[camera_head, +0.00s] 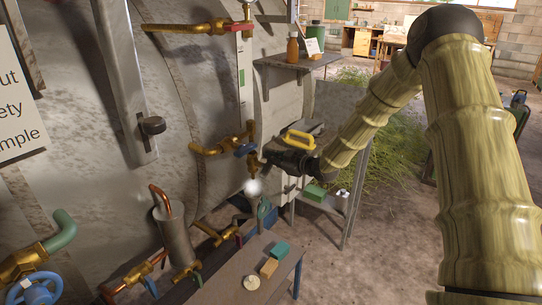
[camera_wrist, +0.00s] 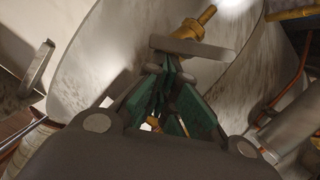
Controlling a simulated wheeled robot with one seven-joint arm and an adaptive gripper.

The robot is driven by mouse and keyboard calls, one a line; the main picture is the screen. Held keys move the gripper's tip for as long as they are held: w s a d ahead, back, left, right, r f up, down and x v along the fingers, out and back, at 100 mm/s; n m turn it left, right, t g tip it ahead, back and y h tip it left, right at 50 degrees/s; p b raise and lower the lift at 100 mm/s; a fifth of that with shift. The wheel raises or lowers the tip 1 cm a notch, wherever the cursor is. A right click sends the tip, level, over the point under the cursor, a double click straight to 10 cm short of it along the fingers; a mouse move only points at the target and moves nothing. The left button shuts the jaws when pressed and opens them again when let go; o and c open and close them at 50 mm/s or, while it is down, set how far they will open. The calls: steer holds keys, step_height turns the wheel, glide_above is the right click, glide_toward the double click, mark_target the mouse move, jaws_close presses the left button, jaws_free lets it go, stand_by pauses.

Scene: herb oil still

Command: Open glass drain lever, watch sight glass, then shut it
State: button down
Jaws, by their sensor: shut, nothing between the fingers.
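The sight glass (camera_head: 240,80) is a narrow upright strip on the tank front, between a brass valve with a red handle (camera_head: 240,26) above and brass fittings (camera_head: 247,130) below. A blue lever (camera_head: 245,149) sits at the lower brass fitting; I take it as the drain lever. My gripper (camera_head: 266,160) is close to the right of this lever; contact cannot be told. In the wrist view, my green-padded fingers (camera_wrist: 168,88) are shut with nothing between them. A flat grey bar (camera_wrist: 192,47) and a brass fitting (camera_wrist: 195,22) lie just beyond the fingertips. The liquid level is unclear.
A small bench (camera_head: 227,282) with several small blocks stands below. A shelf (camera_head: 300,62) with an amber bottle (camera_head: 293,47) is above my gripper. A copper-piped cylinder (camera_head: 173,235) stands at lower left. Green plants (camera_head: 390,135) lie behind my arm.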

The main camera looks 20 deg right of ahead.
steer(key=shift+w+d+f+m+g+y+p, duration=0.15)
steer(key=shift+w+d+m+p, duration=0.1)
steer(key=shift+d+m, duration=0.2)
steer(key=shift+w+d+f+m+g+y+p, duration=0.15)
steer(key=shift+w+d+m+p, duration=0.15)
steer(key=shift+m, duration=0.25)
steer(key=shift+d, duration=0.2)
stand_by(0.3)
